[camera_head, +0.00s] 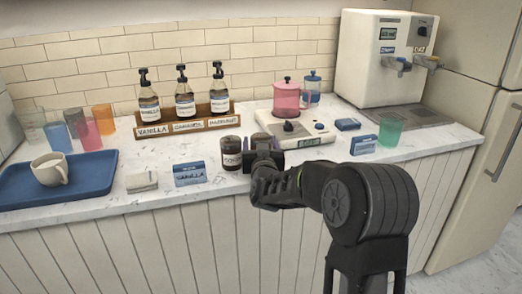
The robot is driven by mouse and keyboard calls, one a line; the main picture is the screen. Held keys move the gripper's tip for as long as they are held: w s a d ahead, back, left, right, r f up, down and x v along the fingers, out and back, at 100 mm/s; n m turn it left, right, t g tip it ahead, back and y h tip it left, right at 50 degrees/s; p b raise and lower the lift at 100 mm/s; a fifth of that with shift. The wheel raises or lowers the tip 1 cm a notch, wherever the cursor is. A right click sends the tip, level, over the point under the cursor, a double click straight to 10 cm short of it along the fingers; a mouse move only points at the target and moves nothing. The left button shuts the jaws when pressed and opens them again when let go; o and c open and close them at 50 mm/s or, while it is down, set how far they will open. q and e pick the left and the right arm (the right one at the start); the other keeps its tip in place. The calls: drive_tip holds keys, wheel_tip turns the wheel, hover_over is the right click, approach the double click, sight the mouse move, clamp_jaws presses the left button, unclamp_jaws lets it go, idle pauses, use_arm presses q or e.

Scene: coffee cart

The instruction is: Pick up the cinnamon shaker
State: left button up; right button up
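A dark shaker jar with a pale label (231,154) stands upright near the counter's front edge; its label is too small to read surely. A second jar with a brownish lid (261,139) stands just right of it, mostly hidden behind my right gripper. Which of the two is the cinnamon shaker I cannot tell. My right gripper (263,157) is at the second jar, at its front side. Its fingers are dark and overlap the jar, so whether they are open or closed on it is not clear. My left gripper is not in view.
A blue vanilla box (189,174) and a white block (142,181) lie left of the jars. A scale (304,137) with a pink pot (286,97) sits behind right. A syrup rack (187,123) stands behind. A blue tray (95,179) holds a cup (49,169).

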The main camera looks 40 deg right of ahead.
drive_tip(key=shift+c, duration=0.6)
drive_tip(key=c, duration=1.1)
drive_tip(key=shift+r, duration=0.15)
drive_tip(key=shift+c, duration=0.2)
wheel_tip(320, 180, up, 10)
drive_tip(key=shift+f+p, duration=0.1)
drive_tip(key=shift+p, duration=0.85)
drive_tip(key=shift+f, duration=0.1)
